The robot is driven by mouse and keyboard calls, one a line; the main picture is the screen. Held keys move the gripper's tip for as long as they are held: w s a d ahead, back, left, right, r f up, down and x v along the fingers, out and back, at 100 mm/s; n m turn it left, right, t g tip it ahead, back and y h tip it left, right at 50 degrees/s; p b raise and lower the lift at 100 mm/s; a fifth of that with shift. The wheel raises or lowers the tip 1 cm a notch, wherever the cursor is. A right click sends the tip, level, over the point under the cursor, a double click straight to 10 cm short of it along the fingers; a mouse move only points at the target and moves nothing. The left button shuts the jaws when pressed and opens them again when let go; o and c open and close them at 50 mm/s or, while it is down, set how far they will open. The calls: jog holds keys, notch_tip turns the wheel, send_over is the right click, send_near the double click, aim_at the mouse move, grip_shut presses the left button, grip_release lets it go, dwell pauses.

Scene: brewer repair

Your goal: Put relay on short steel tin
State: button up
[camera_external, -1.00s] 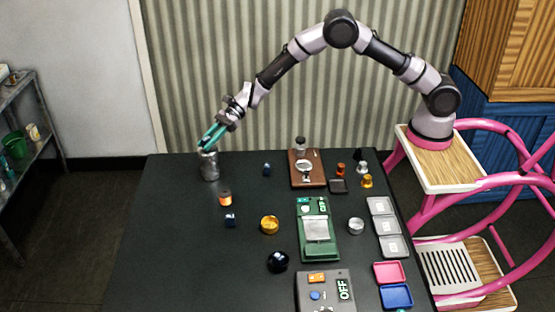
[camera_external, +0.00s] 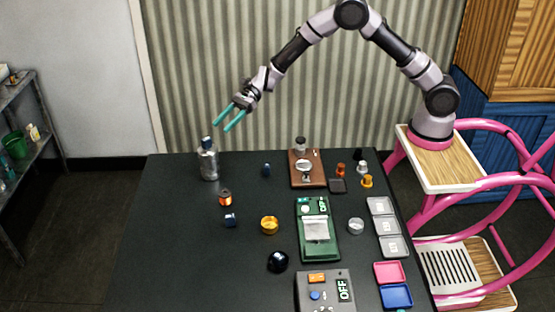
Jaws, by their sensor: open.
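A steel tin (camera_external: 209,167) stands upright at the far left of the dark table. A small dark blue piece (camera_external: 207,143), which looks like the relay, rests on top of it. My gripper (camera_external: 222,127) has teal fingers spread apart with nothing between them. It is above and to the right of the tin, clear of the blue piece. A low round silvery dish (camera_external: 356,226) sits farther right on the table.
Two other small blue pieces (camera_external: 230,220) (camera_external: 267,170) and an orange-and-black spool (camera_external: 225,198) lie nearby. A green board (camera_external: 310,246), a brown stand (camera_external: 298,181) and grey trays (camera_external: 393,247) fill the right side. The front left of the table is clear.

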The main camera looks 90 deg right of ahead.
jog(key=s+a+r+n+g+h, duration=0.1)
jog(key=s+a+r+n+g, duration=0.15)
jog(key=s+r+n, duration=0.6)
jog(key=s+a+r+n+g+h, duration=0.1)
jog(key=s+a+r+n, duration=0.2)
jog(key=s+r, duration=1)
jog(key=s+d+n+h, duration=0.1)
jog(key=s+n+h, duration=0.1)
jog(key=s, duration=0.8)
jog(key=s+d+n+h, duration=0.1)
jog(key=s+n, duration=0.4)
jog(key=s, duration=0.4)
jog(key=s+d+r+n+t+h, duration=0.1)
jog(key=s+n, duration=0.3)
jog(key=s, duration=0.6)
jog(key=shift+s+d+h, duration=0.3)
jog(key=shift+d+h, duration=0.3)
jog(key=shift+h, duration=0.2)
